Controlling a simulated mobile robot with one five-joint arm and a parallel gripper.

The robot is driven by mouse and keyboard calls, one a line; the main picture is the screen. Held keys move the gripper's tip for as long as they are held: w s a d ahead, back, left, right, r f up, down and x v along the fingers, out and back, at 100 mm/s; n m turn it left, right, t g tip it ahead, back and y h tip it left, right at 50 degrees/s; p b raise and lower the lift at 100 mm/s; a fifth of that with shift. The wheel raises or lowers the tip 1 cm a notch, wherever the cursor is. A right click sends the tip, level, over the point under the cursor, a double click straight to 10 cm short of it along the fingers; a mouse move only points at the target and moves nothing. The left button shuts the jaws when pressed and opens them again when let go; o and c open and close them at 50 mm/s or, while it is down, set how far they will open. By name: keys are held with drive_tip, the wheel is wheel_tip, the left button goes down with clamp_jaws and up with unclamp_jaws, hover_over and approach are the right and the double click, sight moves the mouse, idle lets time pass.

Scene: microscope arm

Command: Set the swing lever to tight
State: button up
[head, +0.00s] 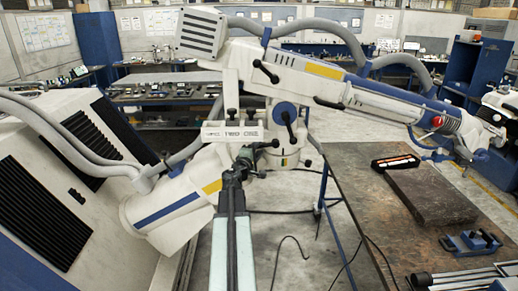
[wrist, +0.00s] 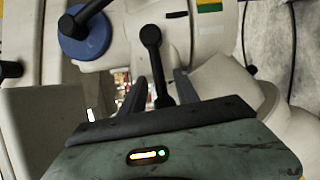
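A black lever with a rounded end (wrist: 151,36) runs down between my gripper's fingers in the wrist view. It shows in the head view (head: 268,144) on the white arm's lower joint. No label names it as the swing lever. My gripper (wrist: 160,92) is open, one dark finger on each side of the lever's lower part. I cannot tell if either finger touches it. In the head view my gripper (head: 243,160) is at the lever's left and partly blends with it. A coloured strip with green and yellow (wrist: 209,5) is to the lever's upper right.
Another black lever on a blue disc (wrist: 85,35) is at the upper left in the wrist view. More black handles (head: 266,72) sit higher on the white arm. A worktable (head: 360,200) with a dark slab (head: 435,195) stands at the right. Cables lie on the floor.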

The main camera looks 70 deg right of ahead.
drive_tip(key=shift+d, duration=0.9)
drive_tip(key=shift+a, duration=0.1)
clamp_jaws()
idle(0.5)
